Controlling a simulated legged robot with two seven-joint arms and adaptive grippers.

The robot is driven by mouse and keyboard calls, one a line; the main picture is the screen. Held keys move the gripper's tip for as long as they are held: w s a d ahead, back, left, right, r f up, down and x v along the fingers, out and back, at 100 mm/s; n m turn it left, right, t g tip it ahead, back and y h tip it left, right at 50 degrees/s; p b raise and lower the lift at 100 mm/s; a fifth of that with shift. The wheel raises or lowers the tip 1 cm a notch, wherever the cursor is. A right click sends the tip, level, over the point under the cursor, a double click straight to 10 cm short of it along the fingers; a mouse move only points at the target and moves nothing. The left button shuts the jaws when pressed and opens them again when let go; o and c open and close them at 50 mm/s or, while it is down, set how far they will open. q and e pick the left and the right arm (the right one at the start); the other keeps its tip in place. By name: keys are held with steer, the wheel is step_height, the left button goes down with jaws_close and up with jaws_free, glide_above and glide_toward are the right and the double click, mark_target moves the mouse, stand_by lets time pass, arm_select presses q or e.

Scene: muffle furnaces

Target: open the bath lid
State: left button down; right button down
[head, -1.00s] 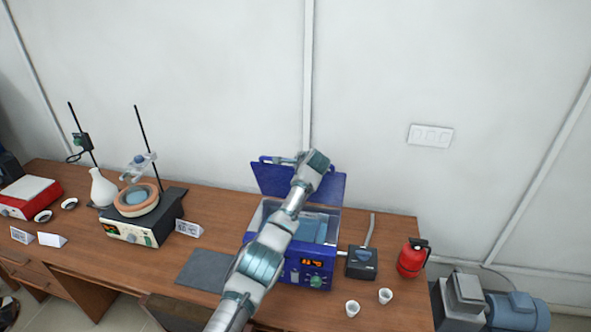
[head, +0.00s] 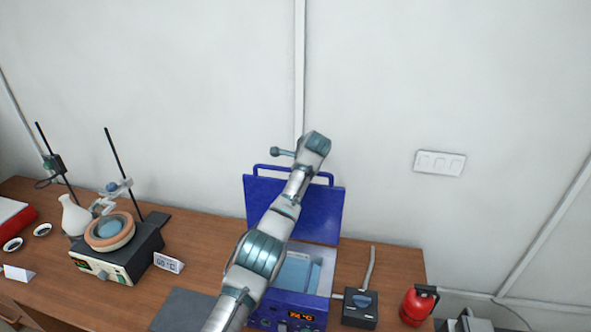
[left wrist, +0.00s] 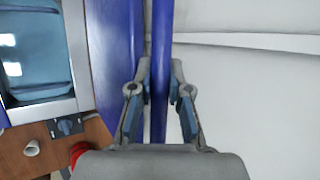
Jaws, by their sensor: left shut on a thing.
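The bath (head: 300,312) is a blue box with an orange display at the front. Its blue lid (head: 320,215) stands raised, near upright, at the back against the wall side. The blue-tinted inside (head: 297,272) shows, partly hidden by my left arm. The lid's blue bar handle (head: 262,168) runs along its top edge. In the left wrist view, my left gripper (left wrist: 160,92) has its two fingers on either side of the handle bar (left wrist: 160,40) and is shut on it. In the head view my arm hides the fingers. My right gripper is not in view.
A black box (head: 360,310) and a red extinguisher (head: 418,305) stand right of the bath. A hotplate with a round bowl (head: 108,232), stands and a white flask (head: 74,215) are at left. A dark mat (head: 180,310) lies left of the bath. The wall is close behind.

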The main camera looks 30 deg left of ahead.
arm_select(q)
steer(key=shift+s+d+f, duration=0.15)
steer(key=shift+d+f, duration=0.05)
steer(key=c, duration=1.2)
jaws_free()
steer(key=shift+o, duration=0.5)
steer(key=shift+w, duration=0.2)
steer(key=shift+s+d+r, duration=0.15)
steer(key=shift+d+r, duration=0.1)
steer(key=shift+r, duration=0.25)
steer(key=v, duration=1)
steer(key=shift+d+r, duration=0.25)
steer(key=shift+d, duration=0.1)
steer(key=shift+s+a, duration=0.1)
